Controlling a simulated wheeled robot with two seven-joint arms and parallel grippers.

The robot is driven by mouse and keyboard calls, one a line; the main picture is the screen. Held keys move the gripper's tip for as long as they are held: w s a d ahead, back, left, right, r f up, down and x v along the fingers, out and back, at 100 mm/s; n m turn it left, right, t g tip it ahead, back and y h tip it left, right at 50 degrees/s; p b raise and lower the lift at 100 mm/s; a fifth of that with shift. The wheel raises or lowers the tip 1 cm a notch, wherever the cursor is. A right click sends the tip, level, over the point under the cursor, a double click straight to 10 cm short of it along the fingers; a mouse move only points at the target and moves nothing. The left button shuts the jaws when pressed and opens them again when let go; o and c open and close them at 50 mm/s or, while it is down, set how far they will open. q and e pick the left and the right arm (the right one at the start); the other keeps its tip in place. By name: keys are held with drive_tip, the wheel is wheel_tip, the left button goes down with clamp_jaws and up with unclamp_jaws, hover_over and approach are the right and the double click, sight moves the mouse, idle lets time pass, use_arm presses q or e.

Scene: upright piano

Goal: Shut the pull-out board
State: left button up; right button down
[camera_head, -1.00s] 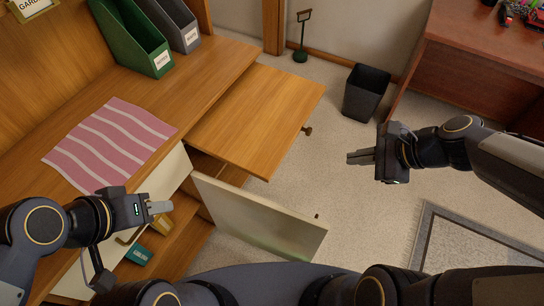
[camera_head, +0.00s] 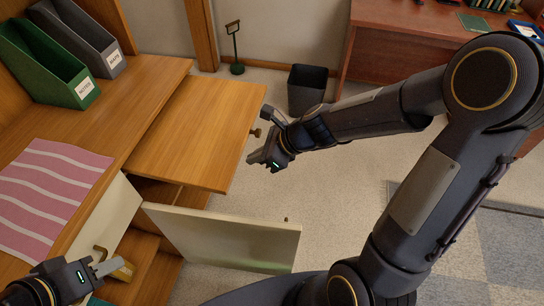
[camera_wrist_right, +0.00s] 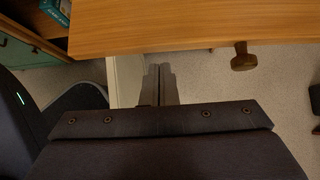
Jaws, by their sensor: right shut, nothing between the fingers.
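The pull-out board (camera_head: 195,130) is a flat wooden board that sticks out from under the desktop, with a small brown knob (camera_head: 257,132) on its front edge. In the right wrist view the board (camera_wrist_right: 190,22) runs across the top, with its knob (camera_wrist_right: 243,57) right of the fingers. My right gripper (camera_head: 254,159) is shut and empty, close to the board's front edge and nearer to me than the knob. In the wrist view a gap shows between its fingertips (camera_wrist_right: 160,68) and the board.
A cream door (camera_head: 225,240) stands open below the board. A pink striped cloth (camera_head: 50,195) and file holders (camera_head: 50,75) sit on the desktop (camera_head: 125,125). A black bin (camera_head: 307,88) stands on the floor beyond my right arm. Open carpet lies right of the board.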

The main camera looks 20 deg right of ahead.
drive_tip(key=shift+w+a, duration=0.35)
drive_tip(key=shift+a, duration=0.25)
